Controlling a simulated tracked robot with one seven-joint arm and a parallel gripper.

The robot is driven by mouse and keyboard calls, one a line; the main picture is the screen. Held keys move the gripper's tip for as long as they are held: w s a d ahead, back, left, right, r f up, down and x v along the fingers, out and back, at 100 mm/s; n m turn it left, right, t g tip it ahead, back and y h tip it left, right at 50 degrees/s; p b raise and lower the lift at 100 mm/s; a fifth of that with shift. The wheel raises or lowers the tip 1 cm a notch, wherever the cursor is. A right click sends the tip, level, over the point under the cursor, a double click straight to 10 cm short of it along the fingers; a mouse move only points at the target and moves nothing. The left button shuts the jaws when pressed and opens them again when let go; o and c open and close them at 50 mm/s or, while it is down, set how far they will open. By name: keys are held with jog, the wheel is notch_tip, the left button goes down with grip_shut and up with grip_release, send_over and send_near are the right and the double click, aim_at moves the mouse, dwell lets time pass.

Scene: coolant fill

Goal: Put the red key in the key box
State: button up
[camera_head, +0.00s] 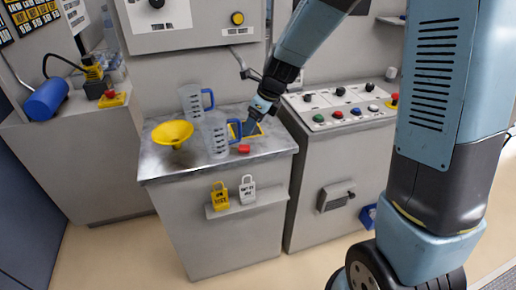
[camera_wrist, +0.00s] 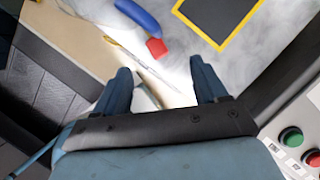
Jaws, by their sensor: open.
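A small red piece (camera_head: 243,148) lies on the grey metal bench top near its front edge; I cannot tell whether it is the red key. In the wrist view the red piece (camera_wrist: 157,47) lies just beyond my fingertips, beside a blue handle. My gripper (camera_wrist: 160,66) is open, with nothing visible between its fingers. In the head view my gripper (camera_head: 248,130) is over the right part of the bench, just behind the red piece. I cannot pick out a key box for certain.
A yellow-edged dark pad (camera_wrist: 218,18) lies close by. Clear jugs with blue handles (camera_head: 216,137) and a yellow funnel (camera_head: 172,133) stand left of the gripper. Padlock-shaped tags (camera_head: 220,196) hang at a front shelf. A button panel (camera_head: 340,105) is to the right.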

send_over(244, 146)
jog(key=d, duration=0.2)
jog(key=f, duration=0.4)
jog(key=shift+s+d+f, duration=0.1)
jog(key=shift+s+f, duration=0.05)
jog(key=shift+s, duration=0.1)
jog(key=shift+x, duration=2.6)
jog(key=shift+s+d+f, duration=0.1)
jog(key=shift+s+d, duration=0.05)
jog(key=shift+s, duration=0.1)
jog(key=shift+c, duration=0.4)
grip_shut()
